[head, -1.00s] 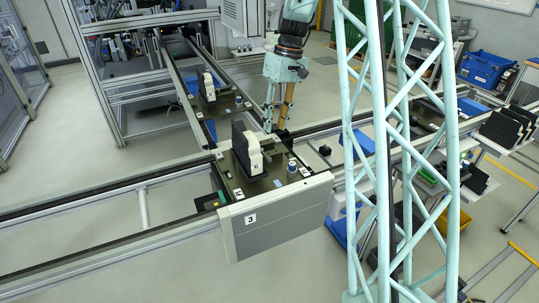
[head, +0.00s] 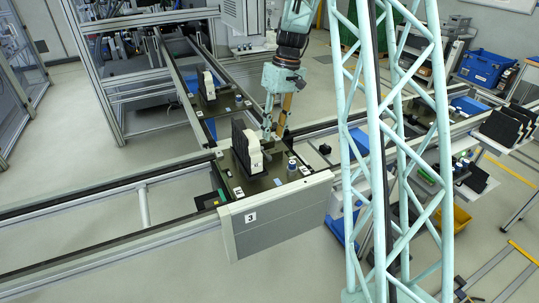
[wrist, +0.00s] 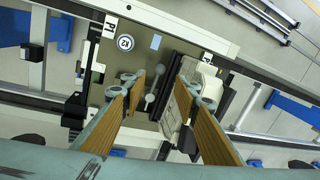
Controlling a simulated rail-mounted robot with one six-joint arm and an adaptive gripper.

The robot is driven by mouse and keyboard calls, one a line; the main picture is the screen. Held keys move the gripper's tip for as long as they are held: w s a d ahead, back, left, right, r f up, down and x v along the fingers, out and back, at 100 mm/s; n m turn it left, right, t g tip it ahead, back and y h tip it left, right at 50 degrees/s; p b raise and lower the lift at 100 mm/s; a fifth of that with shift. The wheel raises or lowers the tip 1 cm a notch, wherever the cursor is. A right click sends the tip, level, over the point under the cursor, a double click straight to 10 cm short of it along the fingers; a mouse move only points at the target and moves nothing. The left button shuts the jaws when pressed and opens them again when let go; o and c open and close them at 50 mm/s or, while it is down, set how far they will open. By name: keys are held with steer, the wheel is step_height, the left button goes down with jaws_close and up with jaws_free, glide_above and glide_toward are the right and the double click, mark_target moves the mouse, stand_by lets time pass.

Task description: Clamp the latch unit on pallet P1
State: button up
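The near pallet (head: 233,183) sits at the rail junction, behind a grey panel marked 3. A black and white latch unit (head: 252,160) stands upright on it. A small round blue and white part (head: 291,165) stands to its right. My gripper (head: 274,134) points down just behind and right of the latch unit. In the wrist view my gripper (wrist: 162,82) is open, with nothing held between its fingers. A lever with grey ball ends (wrist: 150,98) shows in the gap. The white block (wrist: 207,80) of the unit is beside the right finger.
A second pallet (head: 230,101) with a similar black and white unit stands farther back on the side rail. A blue bin (head: 487,68) and black parts (head: 507,126) are at the right. Open floor lies at the front left.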

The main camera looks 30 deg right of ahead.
mark_target(269, 156)
steer(key=shift+s+a+f, duration=0.1)
steer(key=shift+a+f, duration=0.25)
steer(key=shift+f, duration=1.3)
steer(key=shift+a+f, duration=0.3)
steer(key=shift+f, duration=1.35)
steer(key=shift+s+a+f, duration=0.1)
steer(key=shift+a+f, duration=0.25)
steer(key=shift+f, duration=1.3)
steer(key=shift+w, duration=0.1)
jaws_close()
